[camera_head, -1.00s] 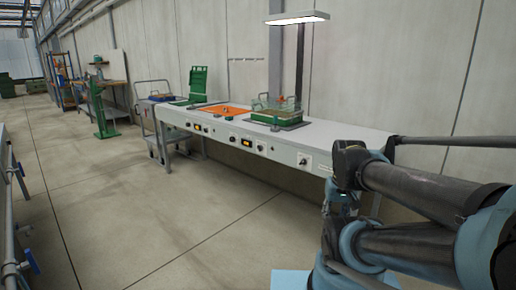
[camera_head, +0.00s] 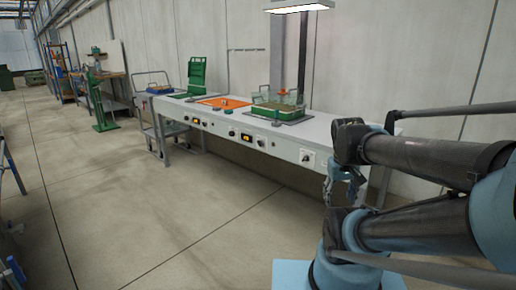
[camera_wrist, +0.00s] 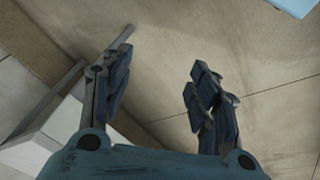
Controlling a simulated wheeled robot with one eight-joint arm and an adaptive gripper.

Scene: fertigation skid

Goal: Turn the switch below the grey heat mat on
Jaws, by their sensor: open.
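The grey heat mat (camera_head: 294,121) lies on the white bench, under a green tray with a clear cover. On the bench's front panel below it are a lit orange display (camera_head: 246,138) and a small dark knob (camera_head: 261,142). A switch on a pale plate (camera_head: 307,157) sits further right. The switch positions are too small to read. My gripper (camera_wrist: 158,85) is open and empty, pointing at the floor in the wrist view. In the head view it hangs by the bench's right end, partly hidden by my arm, apart from the controls.
An orange mat (camera_head: 223,101) lies on the bench left of the grey one, with another lit display (camera_head: 196,122) below. A trolley (camera_head: 160,127) stands at the bench's far end. A lamp (camera_head: 298,6) hangs above. The floor in front is clear.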

